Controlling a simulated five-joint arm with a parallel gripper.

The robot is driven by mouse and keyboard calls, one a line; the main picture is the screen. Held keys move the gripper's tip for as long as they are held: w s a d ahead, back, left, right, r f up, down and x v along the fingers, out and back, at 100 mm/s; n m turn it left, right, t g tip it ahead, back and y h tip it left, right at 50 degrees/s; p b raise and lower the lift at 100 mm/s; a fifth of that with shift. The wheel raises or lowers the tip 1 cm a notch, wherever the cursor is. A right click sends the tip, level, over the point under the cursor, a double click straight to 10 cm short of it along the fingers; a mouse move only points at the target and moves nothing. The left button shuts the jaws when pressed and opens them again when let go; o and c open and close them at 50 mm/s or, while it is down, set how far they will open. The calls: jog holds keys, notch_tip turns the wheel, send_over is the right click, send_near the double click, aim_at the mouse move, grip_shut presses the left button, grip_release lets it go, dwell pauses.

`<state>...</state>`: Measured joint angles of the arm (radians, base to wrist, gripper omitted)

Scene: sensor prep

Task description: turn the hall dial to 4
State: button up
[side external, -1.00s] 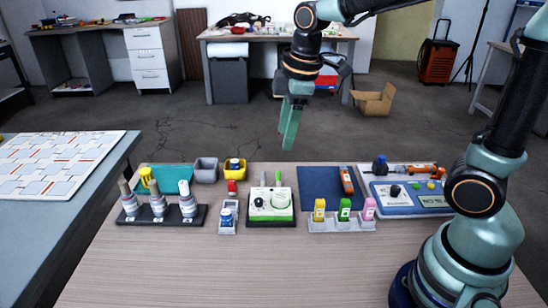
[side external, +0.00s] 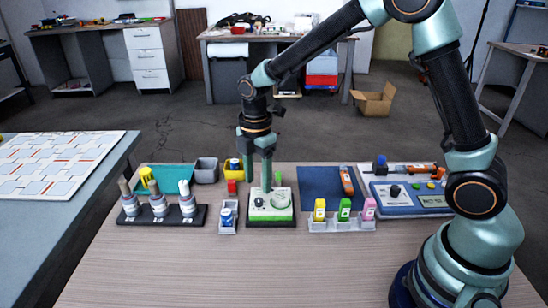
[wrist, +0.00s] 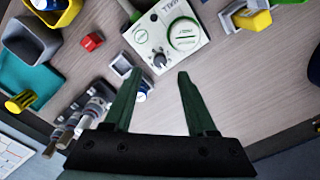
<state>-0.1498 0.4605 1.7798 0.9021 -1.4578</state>
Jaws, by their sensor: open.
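A white and green instrument box (side external: 283,215) stands mid-table in the side view. In the wrist view this box (wrist: 150,36) carries a small dark knob (wrist: 160,60) and a larger round green-and-white disc (wrist: 185,34). I cannot read a "hall" label or the dial numbers. A blue and grey panel (side external: 411,203) at the right also has a black knob (side external: 395,191). My gripper (side external: 256,180) is open and empty, pointing down above the white and green box. In the wrist view the dark knob lies just beyond and between my fingertips (wrist: 158,76).
Bottles in a black rack (side external: 174,220) stand left. A small tray with a blue-capped jar (side external: 228,214) is beside the box. A white rack of coloured bottles (side external: 328,225) and a blue mat (side external: 321,186) lie right. The front of the table (side external: 220,270) is clear.

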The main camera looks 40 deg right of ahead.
aim_at(259, 200)
jog(key=shift+f, duration=2.65)
grip_shut()
